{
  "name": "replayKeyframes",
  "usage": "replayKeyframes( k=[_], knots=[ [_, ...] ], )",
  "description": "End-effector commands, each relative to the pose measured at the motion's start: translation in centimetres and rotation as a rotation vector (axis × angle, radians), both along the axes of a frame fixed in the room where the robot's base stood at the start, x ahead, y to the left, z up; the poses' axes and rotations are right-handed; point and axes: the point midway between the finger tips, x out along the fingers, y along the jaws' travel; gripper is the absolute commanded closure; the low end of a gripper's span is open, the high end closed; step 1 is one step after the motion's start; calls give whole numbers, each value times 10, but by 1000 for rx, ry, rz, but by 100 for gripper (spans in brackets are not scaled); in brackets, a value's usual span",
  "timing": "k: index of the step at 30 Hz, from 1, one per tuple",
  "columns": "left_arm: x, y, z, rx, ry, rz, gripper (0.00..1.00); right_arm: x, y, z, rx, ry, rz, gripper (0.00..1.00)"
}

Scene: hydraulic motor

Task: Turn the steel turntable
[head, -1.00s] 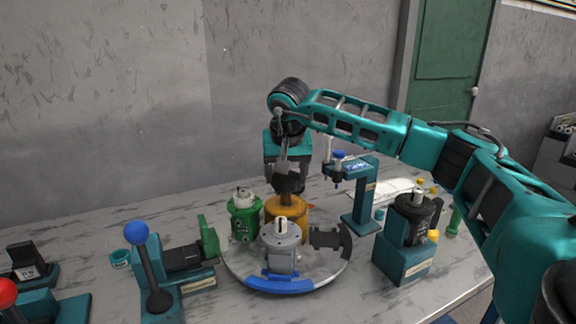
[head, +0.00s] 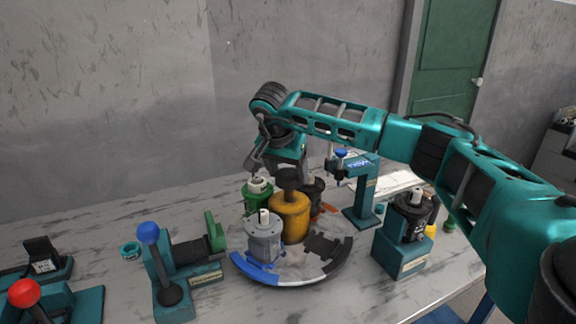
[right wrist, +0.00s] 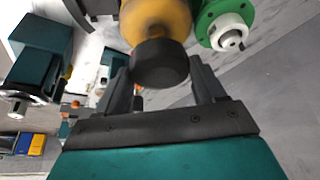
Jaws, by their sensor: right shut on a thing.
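The round steel turntable (head: 296,270) stands on the table, with blue, white and black segments on its rim. An orange cylinder (head: 289,218) with a black knob (head: 289,183) rises from its middle. Around it sit a grey motor (head: 264,240) at the front left, a green motor (head: 257,196) behind left and a dark motor (head: 315,192) behind right. My right gripper (head: 284,172) is shut on the black knob; in the right wrist view the knob (right wrist: 160,64) lies between its fingers. My left gripper is out of view.
A teal stand with a blue-knobbed lever (head: 160,270) and a red-knobbed lever (head: 24,293) are at the left. A teal press (head: 363,190) stands behind right. A black motor on a teal block (head: 401,250) stands close to the turntable's right.

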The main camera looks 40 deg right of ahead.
Motion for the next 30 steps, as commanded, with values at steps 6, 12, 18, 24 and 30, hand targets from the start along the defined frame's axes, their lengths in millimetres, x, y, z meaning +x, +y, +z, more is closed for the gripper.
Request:
replayKeyframes(
  k=[6,12,18,24,30],
  knots=[
    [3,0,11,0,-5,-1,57,1,0,2,0,1,-111,86],
    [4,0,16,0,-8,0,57,2,0,1,0,1,-212,86],
    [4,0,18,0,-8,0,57,3,1,1,-1,0,-311,86],
    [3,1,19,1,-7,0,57,4,0,0,-1,0,-412,86],
    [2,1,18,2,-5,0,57,4,1,1,-1,-1,-511,86]
  ],
)
